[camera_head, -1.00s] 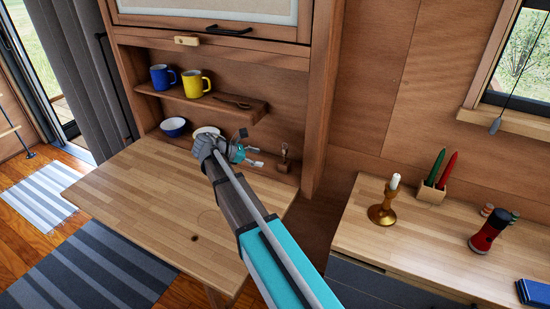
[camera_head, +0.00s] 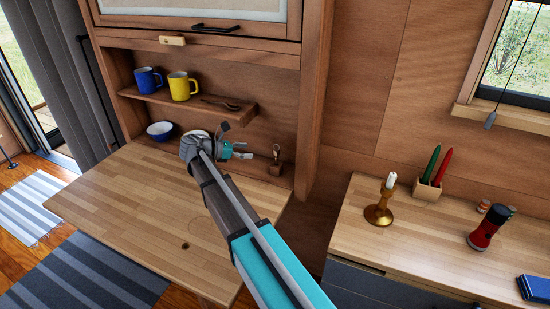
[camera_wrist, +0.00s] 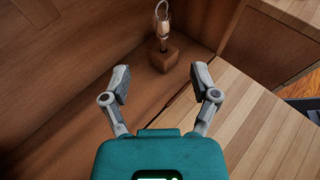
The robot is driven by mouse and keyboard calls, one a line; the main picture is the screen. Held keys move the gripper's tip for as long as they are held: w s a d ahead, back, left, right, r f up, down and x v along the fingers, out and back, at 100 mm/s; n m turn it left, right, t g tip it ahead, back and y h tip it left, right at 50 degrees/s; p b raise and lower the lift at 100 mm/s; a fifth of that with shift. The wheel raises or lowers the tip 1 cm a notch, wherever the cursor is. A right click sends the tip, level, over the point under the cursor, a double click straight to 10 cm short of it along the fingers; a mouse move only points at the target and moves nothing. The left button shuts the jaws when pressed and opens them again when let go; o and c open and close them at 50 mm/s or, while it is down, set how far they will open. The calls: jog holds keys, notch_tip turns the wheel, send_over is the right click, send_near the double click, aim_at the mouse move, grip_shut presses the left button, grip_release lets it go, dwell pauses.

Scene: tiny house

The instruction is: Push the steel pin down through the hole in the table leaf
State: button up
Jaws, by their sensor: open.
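The steel pin (camera_wrist: 162,30), with a ring at its top, stands upright in a small wooden block (camera_wrist: 164,60) in the wrist view. In the head view the block (camera_head: 274,168) sits at the back of the fold-down table's niche, near its right post. My gripper (camera_wrist: 161,80) is open and empty, with the pin and block ahead of it, between the fingers' lines and apart from them. In the head view my gripper (camera_head: 248,152) is just left of the pin. The table leaf (camera_head: 120,195) is lowered flat, and its dark round hole (camera_head: 185,246) is near the front right part.
A shelf (camera_head: 215,105) above holds a blue mug (camera_head: 148,80), a yellow mug (camera_head: 181,87) and a wooden spoon. Bowls (camera_head: 160,131) stand below it. The counter (camera_head: 350,235) at right holds a candlestick (camera_head: 380,208) and a red flashlight (camera_head: 488,228). The leaf's top is clear.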

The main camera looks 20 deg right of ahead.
aim_at(276, 152)
jog(key=b+x, duration=0.1)
jog(key=x, duration=0.5)
jog(key=shift+d+b, duration=0.35)
jog(key=shift+f, duration=0.1)
jog(key=shift+s+b+x, duration=0.2)
jog(key=shift+b+x, duration=0.55)
jog(key=shift+x, duration=1.85)
grip_shut()
